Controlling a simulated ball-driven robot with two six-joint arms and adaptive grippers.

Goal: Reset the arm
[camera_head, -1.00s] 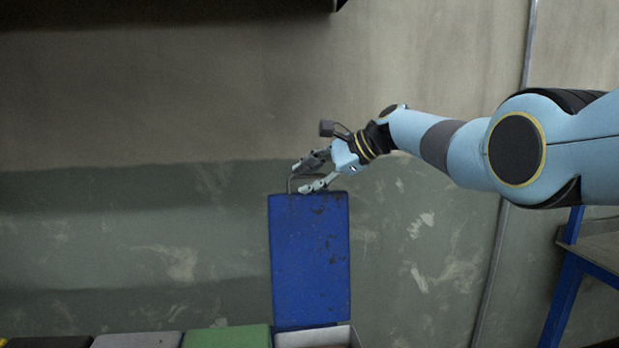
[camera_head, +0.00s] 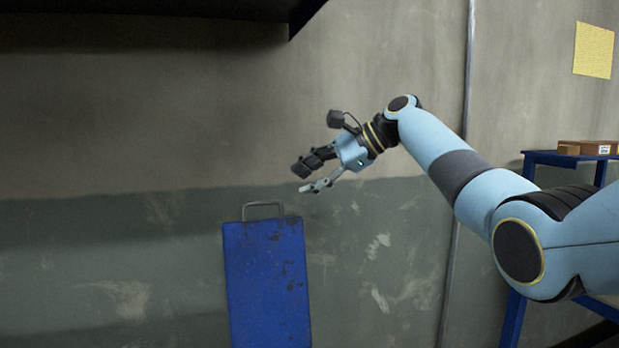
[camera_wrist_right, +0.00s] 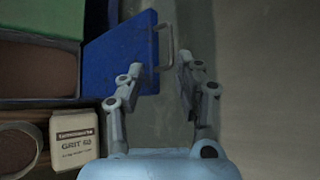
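My right gripper (camera_head: 308,178) is open and empty in the head view. It is above and to the right of a worn blue lid (camera_head: 265,285), apart from it. The lid stands up against the wall and has a grey wire handle (camera_head: 263,205) on its top edge. In the right wrist view my right gripper (camera_wrist_right: 160,75) shows its two fingers spread, with the blue lid (camera_wrist_right: 105,50) and its handle (camera_wrist_right: 160,50) beyond them. My left gripper is not in view.
A blue table (camera_head: 545,158) with cardboard boxes (camera_head: 590,147) is at the right. A dark overhang (camera_head: 150,18) is above.

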